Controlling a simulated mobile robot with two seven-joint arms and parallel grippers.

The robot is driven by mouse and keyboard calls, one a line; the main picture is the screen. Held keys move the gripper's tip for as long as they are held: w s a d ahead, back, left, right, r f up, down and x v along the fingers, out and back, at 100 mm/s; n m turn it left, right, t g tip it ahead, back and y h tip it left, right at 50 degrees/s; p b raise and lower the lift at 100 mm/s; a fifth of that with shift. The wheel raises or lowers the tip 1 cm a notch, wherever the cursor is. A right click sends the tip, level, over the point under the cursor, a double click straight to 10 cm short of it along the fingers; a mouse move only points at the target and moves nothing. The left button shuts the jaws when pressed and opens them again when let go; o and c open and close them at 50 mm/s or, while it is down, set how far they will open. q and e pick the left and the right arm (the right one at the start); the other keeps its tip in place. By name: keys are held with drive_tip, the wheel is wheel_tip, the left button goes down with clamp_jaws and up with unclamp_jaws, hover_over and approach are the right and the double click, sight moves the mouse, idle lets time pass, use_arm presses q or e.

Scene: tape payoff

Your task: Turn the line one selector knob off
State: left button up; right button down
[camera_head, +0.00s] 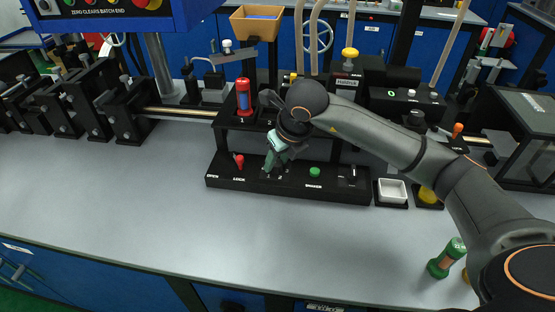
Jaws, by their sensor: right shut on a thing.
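A low black control panel (330,190) lies on the grey bench. My right gripper (269,172) reaches down to it from the right, between a red knob and a green button. Its green-tipped fingers are shut at the panel surface on what appears to be the line one selector knob. The fingers hide the knob, so its pointing direction cannot be told. Small white marks show on the panel just in front of the fingers. My left gripper is not in view.
The red knob (239,161) is left of the fingers and the green button (314,172) right. A red-and-blue cylinder (243,98) stands behind. The bench front is mostly clear.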

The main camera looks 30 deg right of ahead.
drive_tip(key=c, duration=0.9)
unclamp_jaws()
drive_tip(key=shift+o, duration=0.7)
drive_tip(key=v, duration=1.2)
drive_tip(key=shift+s+r, duration=0.15)
drive_tip(key=shift+r, duration=0.15)
